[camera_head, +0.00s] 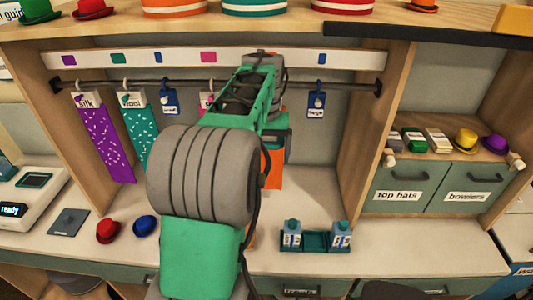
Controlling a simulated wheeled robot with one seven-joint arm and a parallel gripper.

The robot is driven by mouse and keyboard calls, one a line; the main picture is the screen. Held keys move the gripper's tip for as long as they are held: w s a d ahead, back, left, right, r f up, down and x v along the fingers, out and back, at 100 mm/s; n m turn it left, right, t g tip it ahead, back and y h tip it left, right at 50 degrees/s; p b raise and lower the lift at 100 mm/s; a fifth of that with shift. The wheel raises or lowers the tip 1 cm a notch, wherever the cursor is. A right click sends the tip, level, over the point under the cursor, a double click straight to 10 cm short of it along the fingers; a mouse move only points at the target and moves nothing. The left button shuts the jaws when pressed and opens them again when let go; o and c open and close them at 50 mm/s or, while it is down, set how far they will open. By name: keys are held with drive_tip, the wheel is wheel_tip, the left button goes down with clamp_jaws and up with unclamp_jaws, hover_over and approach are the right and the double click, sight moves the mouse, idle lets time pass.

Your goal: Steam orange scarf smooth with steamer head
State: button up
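The orange scarf (272,168) shows only as a plain orange patch hanging low in the middle of the booth, with its upper part and left side hidden behind my arm. I cannot tell from the visible patch whether it is creased or smooth. I cannot make out the steamer head. My gripper's fingers are hidden by my own arm, which reaches up and forward across the middle of the picture. Whether it holds anything does not show.
A dark rail (180,84) carries a purple scarf (103,140), a teal scarf (137,130) and tags. Red (108,230) and blue (145,225) small hats and a bottle caddy (315,241) stand on the counter. The counter's right side (420,245) is clear. Dividers flank the bay.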

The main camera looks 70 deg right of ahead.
drive_tip(key=s+a+b, duration=0.3)
drive_tip(key=a+b, duration=0.3)
drive_tip(key=a, duration=0.8)
drive_tip(key=shift+s+a, duration=0.1)
